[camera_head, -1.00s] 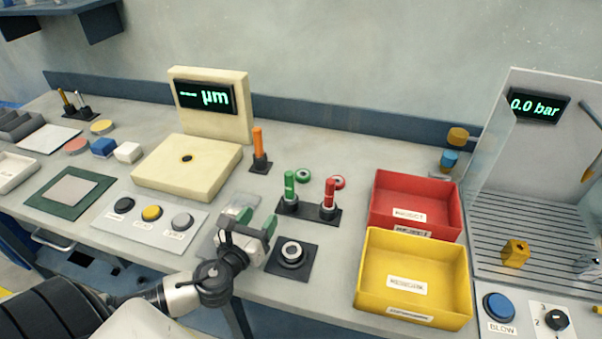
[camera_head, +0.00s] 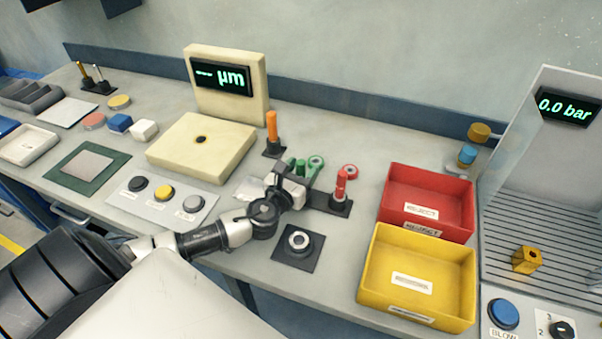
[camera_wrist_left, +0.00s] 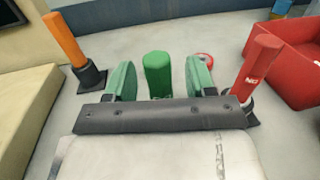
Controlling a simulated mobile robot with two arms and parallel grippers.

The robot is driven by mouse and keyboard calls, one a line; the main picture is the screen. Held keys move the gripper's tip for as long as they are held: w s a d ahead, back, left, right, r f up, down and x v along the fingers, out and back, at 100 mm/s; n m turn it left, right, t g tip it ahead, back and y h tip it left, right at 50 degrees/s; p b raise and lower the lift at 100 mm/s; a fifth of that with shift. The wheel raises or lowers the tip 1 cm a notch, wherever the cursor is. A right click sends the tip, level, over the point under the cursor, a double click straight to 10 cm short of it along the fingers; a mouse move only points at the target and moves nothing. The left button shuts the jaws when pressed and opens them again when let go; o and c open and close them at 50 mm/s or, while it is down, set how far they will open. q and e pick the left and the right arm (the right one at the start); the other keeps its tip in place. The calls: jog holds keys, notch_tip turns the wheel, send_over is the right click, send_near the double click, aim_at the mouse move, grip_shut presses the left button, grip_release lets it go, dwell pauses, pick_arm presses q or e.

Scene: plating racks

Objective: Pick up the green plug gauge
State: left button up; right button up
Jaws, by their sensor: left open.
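The green plug gauge (camera_wrist_left: 158,75) stands upright between the two green-padded fingers of my left gripper (camera_wrist_left: 160,80) in the left wrist view. The fingers are open, with a gap visible on each side of the gauge. In the head view the gripper (camera_head: 303,172) reaches over the gauge stand and largely hides the green gauge (camera_head: 300,167). The gauge's lower part is hidden behind the gripper body in the wrist view. My right gripper is not in view.
A red gauge (camera_head: 341,186) stands just right of the gripper on the same black stand (camera_head: 337,207). An orange-handled tool (camera_head: 272,130) stands to the left. Red (camera_head: 428,190) and yellow (camera_head: 415,262) bins are to the right. A black ring holder (camera_head: 298,262) lies in front.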

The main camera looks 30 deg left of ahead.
pick_arm(q)
jog(key=shift+w+a, duration=0.1)
jog(key=shift+w, duration=0.75)
jog(key=shift+c, duration=0.4)
jog(key=c, duration=0.9)
jog(key=shift+r, duration=0.1)
